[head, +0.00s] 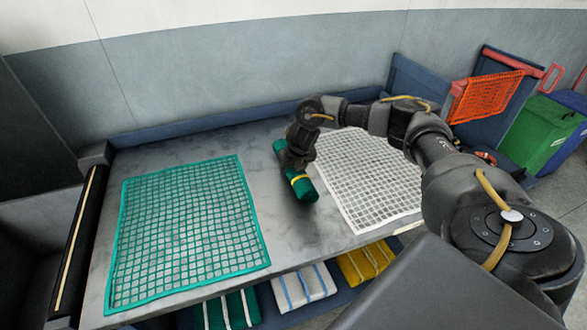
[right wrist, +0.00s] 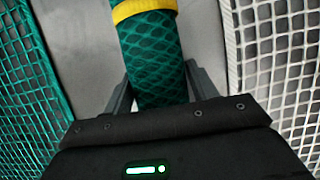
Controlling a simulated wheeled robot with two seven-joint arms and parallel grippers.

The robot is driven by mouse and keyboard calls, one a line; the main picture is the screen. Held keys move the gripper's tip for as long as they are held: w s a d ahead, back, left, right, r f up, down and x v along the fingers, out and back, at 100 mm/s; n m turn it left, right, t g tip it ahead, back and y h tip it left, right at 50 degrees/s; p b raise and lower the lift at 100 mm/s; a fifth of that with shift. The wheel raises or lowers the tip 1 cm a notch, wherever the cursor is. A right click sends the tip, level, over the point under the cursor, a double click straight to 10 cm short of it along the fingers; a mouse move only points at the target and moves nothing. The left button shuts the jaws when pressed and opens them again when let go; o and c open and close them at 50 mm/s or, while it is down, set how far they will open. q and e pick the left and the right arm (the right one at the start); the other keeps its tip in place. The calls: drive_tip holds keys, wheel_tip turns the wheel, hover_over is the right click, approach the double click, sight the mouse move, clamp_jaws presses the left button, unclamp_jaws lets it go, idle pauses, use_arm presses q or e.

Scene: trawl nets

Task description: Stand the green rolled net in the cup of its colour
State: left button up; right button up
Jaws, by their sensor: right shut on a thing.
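The green rolled net (head: 306,190) has a yellow band near its front end and is over the grey table between the two spread nets. It lies roughly level and tilted in the picture, not upright. My right gripper (head: 294,160) is shut on it from above. In the right wrist view the roll (right wrist: 152,52) runs between the two fingers of my gripper (right wrist: 160,88), with the yellow band beyond them. I cannot tell whether the roll touches the table. I cannot make out a cup in either view. My left gripper is not in view.
A green net (head: 185,230) lies flat on the left of the table (head: 285,235), a white net (head: 370,180) on the right. Green, white (head: 303,287) and yellow bundles sit on a shelf below. An orange net (head: 487,95) and a green bin (head: 537,130) stand at right.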

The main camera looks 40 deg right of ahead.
drive_tip(key=c, duration=0.5)
drive_tip(key=shift+o, duration=0.2)
drive_tip(key=shift+w+r, duration=0.1)
drive_tip(key=shift+r+b, duration=0.3)
drive_tip(key=shift+r, duration=0.25)
drive_tip(key=v, duration=0.3)
drive_tip(key=a+v, duration=0.1)
drive_tip(key=v, duration=0.3)
drive_tip(key=p+v, duration=0.1)
drive_tip(key=shift+s+a+r, duration=0.25)
drive_tip(key=shift+a+r, duration=0.05)
drive_tip(key=s+a+r+p, duration=0.3)
drive_tip(key=s+a, duration=0.3)
drive_tip(key=s, duration=0.2)
drive_tip(key=shift+r, duration=0.4)
drive_tip(key=shift+w+m, duration=0.1)
drive_tip(key=shift+m, duration=0.2)
